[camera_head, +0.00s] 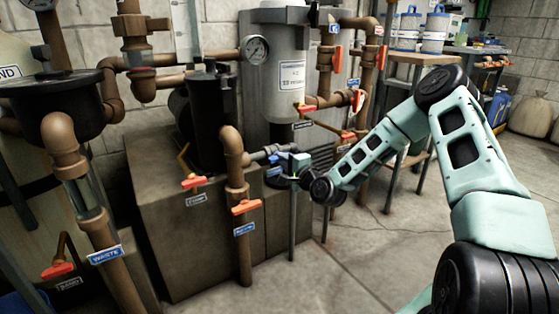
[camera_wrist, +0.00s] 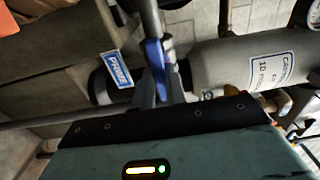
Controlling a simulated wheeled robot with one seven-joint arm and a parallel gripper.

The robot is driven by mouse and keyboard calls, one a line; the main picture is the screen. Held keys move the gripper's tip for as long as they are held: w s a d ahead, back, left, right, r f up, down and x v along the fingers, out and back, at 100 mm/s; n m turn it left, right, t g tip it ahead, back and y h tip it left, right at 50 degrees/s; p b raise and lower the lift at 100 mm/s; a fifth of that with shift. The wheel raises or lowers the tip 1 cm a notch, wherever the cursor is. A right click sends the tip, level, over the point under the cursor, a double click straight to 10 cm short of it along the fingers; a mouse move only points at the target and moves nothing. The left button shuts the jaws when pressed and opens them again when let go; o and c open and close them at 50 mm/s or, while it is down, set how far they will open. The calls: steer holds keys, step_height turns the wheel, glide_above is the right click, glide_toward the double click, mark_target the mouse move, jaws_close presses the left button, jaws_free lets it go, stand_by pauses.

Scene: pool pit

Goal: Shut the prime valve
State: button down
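The prime valve shows in the wrist view as a blue handle (camera_wrist: 154,55) on a grey pipe, beside a blue tag (camera_wrist: 116,69) reading PRIME. My gripper (camera_wrist: 160,84) has its two grey fingers on either side of this handle, close against it with no clear gap. In the head view my gripper (camera_head: 292,165) is at the grey pipe beside the black pump housing, above the concrete block. A small blue tag (camera_head: 273,172) shows just left of it. The handle itself is mostly hidden there by my gripper.
Orange-handled valves surround the spot: a front one (camera_head: 246,206), one to the left (camera_head: 194,182) and several on the right pipes. A grey cylinder (camera_head: 277,75) with a gauge (camera_head: 255,50) stands behind. The floor (camera_head: 350,265) at right is clear.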

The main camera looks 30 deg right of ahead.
stand_by(0.3)
steer(key=m+p, duration=0.1)
steer(key=m, duration=1.7)
steer(key=shift+m, duration=0.3)
steer(key=c, duration=1.3)
jaws_free()
